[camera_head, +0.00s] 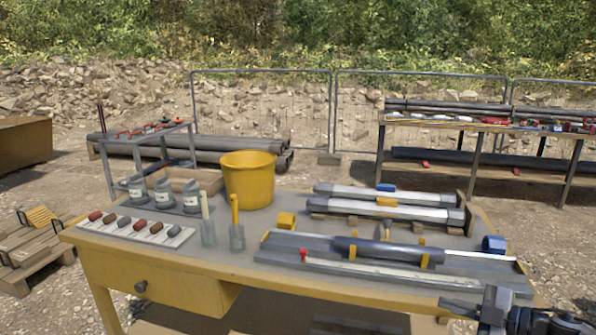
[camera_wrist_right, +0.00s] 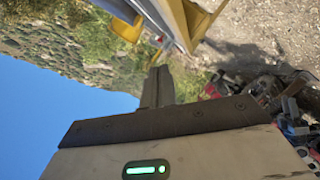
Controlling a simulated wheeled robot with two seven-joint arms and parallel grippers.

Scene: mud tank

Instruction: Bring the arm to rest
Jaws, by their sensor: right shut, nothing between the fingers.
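My right gripper (camera_head: 464,307) shows at the bottom right of the head view, at the front right corner of the yellow workbench (camera_head: 170,255). Its dark arm comes in from the lower right edge. In the right wrist view its fingers (camera_wrist_right: 158,86) are together and empty, pointing up the picture, with a green light on the white housing below. The gripper holds nothing. My left gripper is in neither view.
The bench bears a yellow bucket (camera_head: 249,182), two trowels (camera_head: 237,236), a sample tray (camera_head: 137,230), several small containers, grey tubes (camera_head: 384,198) and a long metal trough (camera_head: 390,262) near the gripper. A second table (camera_head: 480,125) stands behind right. Open gravel lies to the right.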

